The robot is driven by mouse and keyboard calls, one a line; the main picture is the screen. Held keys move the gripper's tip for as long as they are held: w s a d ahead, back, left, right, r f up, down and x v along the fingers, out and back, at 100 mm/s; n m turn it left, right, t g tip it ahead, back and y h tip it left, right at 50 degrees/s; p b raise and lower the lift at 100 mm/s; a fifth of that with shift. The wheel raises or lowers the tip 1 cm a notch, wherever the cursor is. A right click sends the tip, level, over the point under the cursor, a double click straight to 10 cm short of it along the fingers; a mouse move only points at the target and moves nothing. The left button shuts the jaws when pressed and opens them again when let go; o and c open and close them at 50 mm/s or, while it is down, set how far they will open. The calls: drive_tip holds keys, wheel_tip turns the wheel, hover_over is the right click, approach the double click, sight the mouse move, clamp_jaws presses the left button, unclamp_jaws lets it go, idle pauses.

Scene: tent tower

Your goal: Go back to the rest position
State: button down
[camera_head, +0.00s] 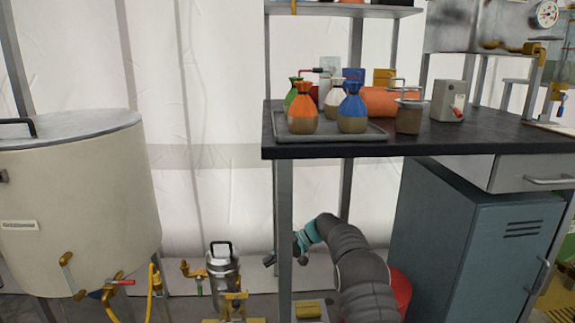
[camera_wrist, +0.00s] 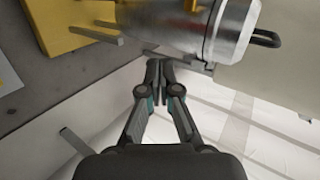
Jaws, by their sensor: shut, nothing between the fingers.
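My gripper (camera_head: 285,250) is low beside the table leg in the head view, under the dark tabletop. In the wrist view my gripper (camera_wrist: 159,68) has its two fingertips together with nothing between them. A silver metal canister (camera_head: 222,268) with a black handle stands on a yellow stand to the left of my gripper. The canister also shows in the wrist view (camera_wrist: 215,30), just beyond the fingertips. I cannot tell whether the fingertips touch it.
The dark table (camera_head: 330,150) spans above my arm, with a tray (camera_head: 376,134) of tied pouches on it. A table leg (camera_head: 284,220) stands by my gripper. A blue-grey cabinet (camera_head: 470,230) is at right, a large cream vat (camera_head: 80,190) at left. A red bucket (camera_head: 402,290) is behind my arm.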

drive_tip(key=s+d+r+t+h+p, duration=0.2)
drive_tip(key=s+d+r, duration=0.5)
drive_tip(key=s, duration=0.9)
drive_tip(key=s+d+r+m+t+h+p, duration=0.1)
drive_tip(key=s+d+r+h, duration=0.4)
drive_tip(key=s+r, duration=0.5)
drive_tip(key=s+d+r+m+t+h+p, duration=0.1)
drive_tip(key=s+d+r+t+h+p, duration=0.2)
drive_tip(key=s+d+r, duration=0.6)
drive_tip(key=s+t+h, duration=0.1)
drive_tip(key=s, duration=1.3)
drive_tip(key=shift+s+d+r, duration=0.2)
drive_tip(key=shift+s+r, duration=0.1)
drive_tip(key=shift+s, duration=0.1)
drive_tip(key=shift+w, duration=0.1)
